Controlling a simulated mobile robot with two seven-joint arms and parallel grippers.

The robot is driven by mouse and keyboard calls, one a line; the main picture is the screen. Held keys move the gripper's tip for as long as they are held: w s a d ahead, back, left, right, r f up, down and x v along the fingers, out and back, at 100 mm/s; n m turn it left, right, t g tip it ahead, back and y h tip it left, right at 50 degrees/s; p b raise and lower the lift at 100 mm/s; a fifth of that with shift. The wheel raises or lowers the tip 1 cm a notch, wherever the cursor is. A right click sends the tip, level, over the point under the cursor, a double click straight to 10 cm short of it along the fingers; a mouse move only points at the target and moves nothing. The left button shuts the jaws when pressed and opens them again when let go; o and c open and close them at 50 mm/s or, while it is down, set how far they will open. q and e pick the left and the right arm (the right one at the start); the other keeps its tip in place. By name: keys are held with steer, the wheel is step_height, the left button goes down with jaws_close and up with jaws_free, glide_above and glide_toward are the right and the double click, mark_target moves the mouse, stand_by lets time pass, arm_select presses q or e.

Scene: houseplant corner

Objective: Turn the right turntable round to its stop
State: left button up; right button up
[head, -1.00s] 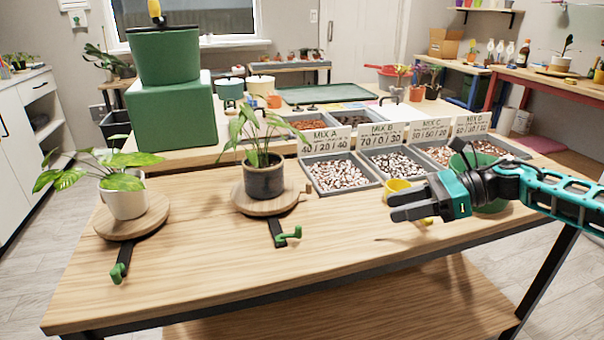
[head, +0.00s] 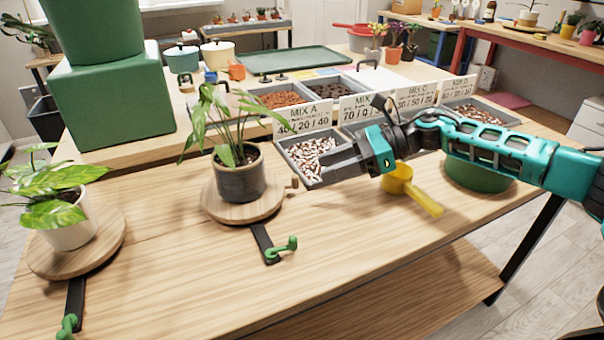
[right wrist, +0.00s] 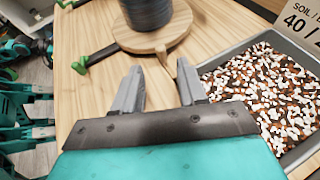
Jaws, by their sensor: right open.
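The right turntable (head: 218,207) is a round wooden disc bearing a dark grey pot (head: 240,180) with a leafy plant. A small wooden peg (head: 291,184) sticks out from its right edge. A black bar (head: 263,238) runs from under the disc toward the front and ends in a green hook-shaped stop (head: 284,248). My right gripper (head: 318,167) is open and empty, just right of the peg. In the right wrist view the peg (right wrist: 168,60) lies just ahead of and between the open fingertips (right wrist: 158,75), with no contact visible. My left gripper is out of view.
The left turntable (head: 105,245) holds a white pot with a plant. Grey trays of mix (right wrist: 225,65) stand behind and below my right gripper. A yellow scoop (head: 425,203) and a green bowl (head: 475,178) are to the right. The front tabletop is clear.

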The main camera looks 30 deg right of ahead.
steer(key=x, duration=0.6)
steer(key=shift+w+a+f, duration=0.1)
steer(key=shift+a+f, duration=0.05)
steer(key=shift+a, duration=0.1)
jaws_close()
stand_by(0.4)
